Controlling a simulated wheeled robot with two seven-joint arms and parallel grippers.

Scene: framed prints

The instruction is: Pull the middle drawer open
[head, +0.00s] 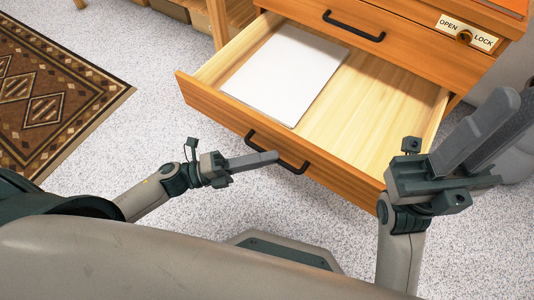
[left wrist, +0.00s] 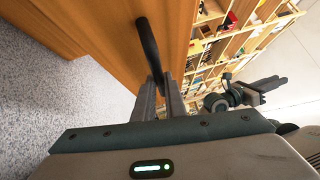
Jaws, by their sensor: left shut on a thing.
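A wooden drawer (head: 380,110) stands pulled well out of the orange-brown cabinet, below another drawer front. Its black bar handle (head: 285,158) is on its front panel. My left gripper (head: 268,158) is shut on this handle, its fingers at the handle's left part. In the left wrist view the fingers (left wrist: 167,92) close around the end of the dark handle (left wrist: 148,45) that shows. My right gripper (head: 488,130) is open and empty, at the right by the drawer's front right corner. It also shows in the left wrist view (left wrist: 272,85).
A flat white object (head: 285,75) lies in the drawer's left part. The closed drawer above has a black handle (head: 354,26) and an OPEN/LOCK plate (head: 466,33). A patterned rug (head: 50,95) lies left on speckled floor. Shelves (left wrist: 235,40) with items stand beyond.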

